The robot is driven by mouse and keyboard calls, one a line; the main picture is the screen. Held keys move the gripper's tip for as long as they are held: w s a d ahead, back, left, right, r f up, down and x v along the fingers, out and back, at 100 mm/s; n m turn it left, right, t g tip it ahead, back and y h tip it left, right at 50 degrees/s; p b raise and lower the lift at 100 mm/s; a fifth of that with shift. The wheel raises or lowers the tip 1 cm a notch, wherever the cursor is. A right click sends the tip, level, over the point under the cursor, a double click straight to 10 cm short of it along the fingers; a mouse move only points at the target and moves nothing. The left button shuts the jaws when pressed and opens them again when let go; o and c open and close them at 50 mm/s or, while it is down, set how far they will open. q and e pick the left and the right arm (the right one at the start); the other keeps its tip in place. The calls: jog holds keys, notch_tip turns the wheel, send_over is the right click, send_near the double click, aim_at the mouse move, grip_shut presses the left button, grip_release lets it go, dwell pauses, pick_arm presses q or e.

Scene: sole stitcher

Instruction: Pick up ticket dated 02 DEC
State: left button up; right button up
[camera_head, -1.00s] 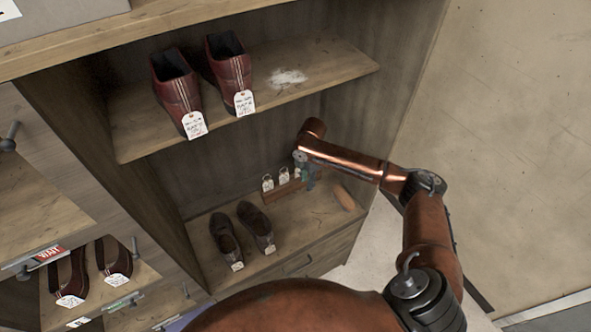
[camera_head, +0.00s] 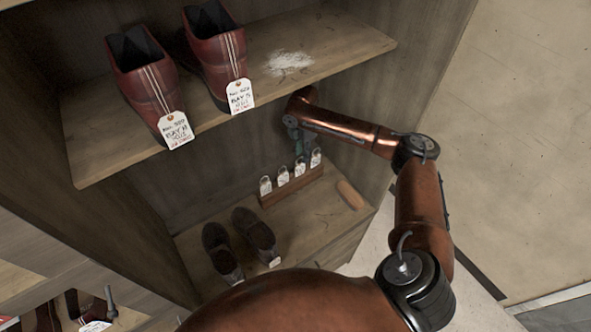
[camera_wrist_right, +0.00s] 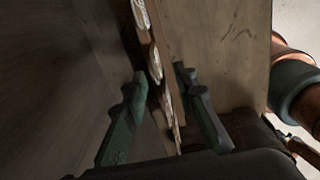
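Several small white tickets stand in a row in a wooden holder (camera_head: 292,188) on the lower shelf. They include a left one (camera_head: 265,186) and a right one (camera_head: 316,158). Their dates are too small to read, so I cannot tell which says 02 DEC. My right gripper (camera_head: 302,148) is just above and behind the holder's right half. In the right wrist view its green fingers (camera_wrist_right: 160,75) are spread, with the holder and tickets (camera_wrist_right: 155,62) showing between them. I see no ticket gripped. My left gripper is out of view.
Dark shoes (camera_head: 255,235) stand left of the holder, and a brown wooden piece (camera_head: 350,194) lies to its right. The upper shelf (camera_head: 340,40) with tagged red shoes (camera_head: 145,85) overhangs.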

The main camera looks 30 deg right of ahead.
aim_at(300, 164)
jog(key=shift+w+f, duration=0.25)
jog(key=shift+f, duration=0.6)
jog(key=shift+w+a+f, duration=0.1)
jog(key=shift+f, duration=1.65)
jog(key=shift+w+a+f, duration=0.1)
jog(key=shift+f, duration=1.6)
jog(key=shift+c, duration=0.7)
jog(key=shift+s, duration=0.1)
grip_shut()
